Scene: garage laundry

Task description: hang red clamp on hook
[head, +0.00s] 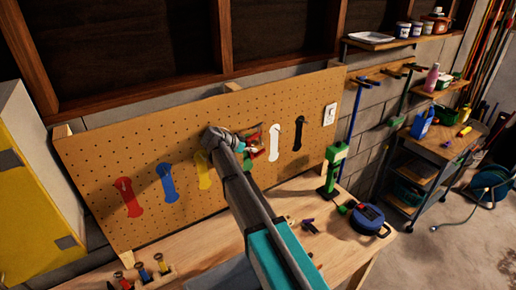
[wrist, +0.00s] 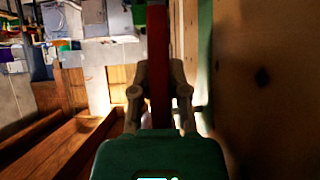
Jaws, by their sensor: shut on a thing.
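My gripper (head: 250,146) is in front of the middle of the pegboard (head: 110,150), and its fingers are partly hidden by my arm. In the wrist view my gripper (wrist: 158,85) is shut on the red clamp (wrist: 158,50), which stands as a long red bar between the fingers. Part of the red clamp (head: 273,153) shows beside the gripper in the head view, near the white outline. A red outline (head: 127,198) with a small hook is at the left of the board, well apart from the clamp. The gap between clamp and board is unclear.
Blue (head: 167,184), yellow (head: 204,173), white (head: 274,142) and black (head: 298,134) outlines line the board. Below, the workbench (head: 200,250) carries a green tool (head: 333,170), a blue round case (head: 369,219) and small screwdrivers (head: 142,272). A yellow cabinet (head: 30,190) stands left.

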